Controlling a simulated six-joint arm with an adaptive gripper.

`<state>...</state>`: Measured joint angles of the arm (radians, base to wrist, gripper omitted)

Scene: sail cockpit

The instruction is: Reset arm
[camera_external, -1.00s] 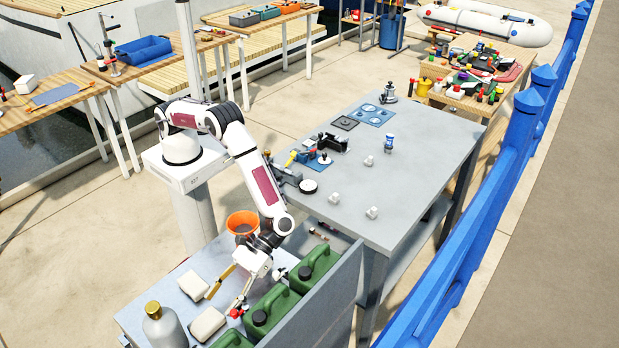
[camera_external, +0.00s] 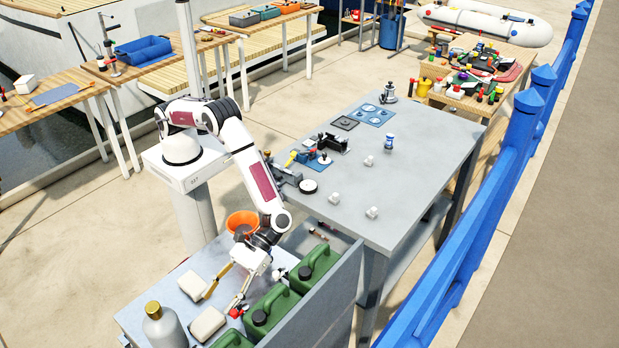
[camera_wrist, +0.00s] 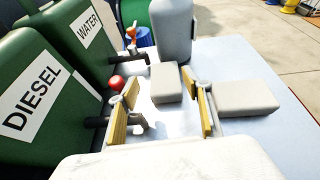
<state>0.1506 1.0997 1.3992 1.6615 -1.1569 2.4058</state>
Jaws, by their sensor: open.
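My gripper (camera_external: 222,302) is open, its yellow-padded fingers spread and pointing down over the grey lower bench (camera_external: 150,295). In the wrist view my gripper (camera_wrist: 164,108) has nothing between its pads. One off-white block (camera_wrist: 166,83) lies beyond the fingertips, in line with the gap. Another off-white block (camera_wrist: 246,98) lies to the right of the right finger. Both blocks also show in the external view, one block (camera_external: 193,285) left of the fingers and one block (camera_external: 207,324) below them.
Green jerrycans (camera_external: 270,308) stand close along the right side of my gripper. A grey bottle (camera_external: 165,327) stands at the bench's front. An orange bucket (camera_external: 242,220) is behind the wrist. The taller grey table (camera_external: 420,180) holds small parts and has clear surface.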

